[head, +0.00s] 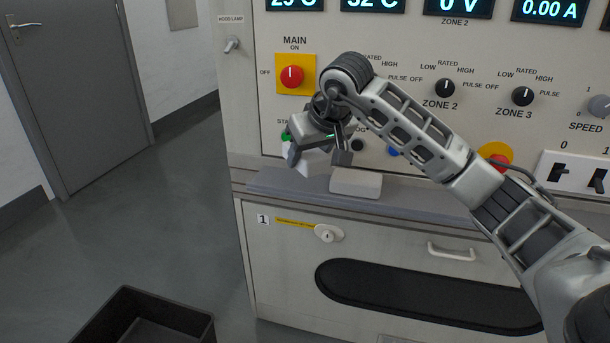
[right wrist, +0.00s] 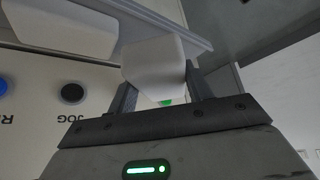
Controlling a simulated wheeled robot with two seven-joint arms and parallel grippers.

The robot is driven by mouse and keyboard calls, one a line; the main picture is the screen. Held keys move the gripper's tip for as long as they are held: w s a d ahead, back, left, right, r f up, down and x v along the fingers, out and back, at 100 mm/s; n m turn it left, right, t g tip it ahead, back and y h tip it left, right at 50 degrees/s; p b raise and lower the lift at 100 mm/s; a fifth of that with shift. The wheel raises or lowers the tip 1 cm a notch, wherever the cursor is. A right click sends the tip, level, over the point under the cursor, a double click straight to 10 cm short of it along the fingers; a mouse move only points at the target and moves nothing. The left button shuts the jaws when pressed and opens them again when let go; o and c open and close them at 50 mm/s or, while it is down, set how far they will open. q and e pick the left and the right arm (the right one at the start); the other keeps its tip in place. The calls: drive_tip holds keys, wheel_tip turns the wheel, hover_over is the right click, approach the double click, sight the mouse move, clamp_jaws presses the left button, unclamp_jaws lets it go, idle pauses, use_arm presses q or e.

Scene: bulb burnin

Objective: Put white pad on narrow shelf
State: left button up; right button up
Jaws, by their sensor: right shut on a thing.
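My right gripper (head: 317,154) is at the left end of the narrow grey shelf (head: 420,204), in front of the control panel. It is shut on a white pad (head: 306,164), a block with rounded edges. In the right wrist view this pad (right wrist: 155,65) sits between the two fingers. I cannot tell whether it touches the shelf. A second pale pad (head: 356,183) lies on the shelf just right of the gripper, and it also shows in the right wrist view (right wrist: 75,25). My left gripper is not in view.
The panel above the shelf carries a red main switch (head: 291,76), knobs and a red button on yellow (head: 495,154). A green button (head: 286,136) is partly hidden by the gripper. A black bin (head: 195,325) stands on the floor. The shelf right of the second pad looks clear.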

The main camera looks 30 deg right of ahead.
drive_tip(key=shift+w+f, duration=0.35)
drive_tip(key=shift+f, duration=0.05)
drive_tip(key=f, duration=0.1)
drive_tip(key=f+b, duration=0.1)
drive_tip(key=f, duration=0.1)
drive_tip(key=shift+w+a+f+b, duration=0.1)
drive_tip(key=shift+w+f+b, duration=0.15)
drive_tip(key=shift+f+b, duration=0.15)
drive_tip(key=shift+r, duration=0.1)
drive_tip(key=shift+f, duration=0.6)
drive_tip(key=o, duration=0.9)
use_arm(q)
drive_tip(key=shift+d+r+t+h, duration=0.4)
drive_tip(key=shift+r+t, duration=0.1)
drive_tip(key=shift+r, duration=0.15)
use_arm(e)
drive_tip(key=shift+o, duration=0.3)
